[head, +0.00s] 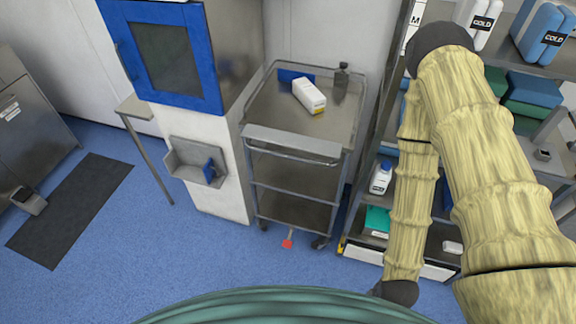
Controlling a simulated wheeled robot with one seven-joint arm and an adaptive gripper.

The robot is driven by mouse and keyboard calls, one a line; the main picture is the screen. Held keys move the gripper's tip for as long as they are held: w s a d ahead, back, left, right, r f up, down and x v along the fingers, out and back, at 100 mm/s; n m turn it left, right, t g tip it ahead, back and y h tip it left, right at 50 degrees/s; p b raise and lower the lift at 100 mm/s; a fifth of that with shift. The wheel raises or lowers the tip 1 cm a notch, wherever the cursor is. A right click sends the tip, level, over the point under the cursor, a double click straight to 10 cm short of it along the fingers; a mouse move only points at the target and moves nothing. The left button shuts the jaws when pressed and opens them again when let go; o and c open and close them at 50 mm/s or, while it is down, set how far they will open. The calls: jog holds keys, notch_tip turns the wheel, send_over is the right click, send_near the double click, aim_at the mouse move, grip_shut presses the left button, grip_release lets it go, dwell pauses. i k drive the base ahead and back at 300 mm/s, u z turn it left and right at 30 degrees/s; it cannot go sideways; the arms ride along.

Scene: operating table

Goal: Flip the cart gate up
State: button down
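I cannot tell for certain whether the panel is raised or folded down. A red-tipped lever (287,243) sticks out low at the cart's front. My arm, in a yellowish cover, bends down on the right, clear of the cart. It ends in a dark joint near the bottom; my gripper itself does not show.
On the cart top are a white carton (309,96) and a dark bottle (341,78). A blue-framed cabinet (168,55) adjoins the cart's left. A loaded shelf rack (371,252) stands to its right, behind my arm. The blue floor (215,262) in front of the cart is clear.

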aim_at(332, 149)
jog(key=z, duration=1.6)
jog(key=k, duration=1.05)
jog(key=u, duration=1.55)
jog(key=i, duration=0.5)
jog(key=u, duration=0.1)
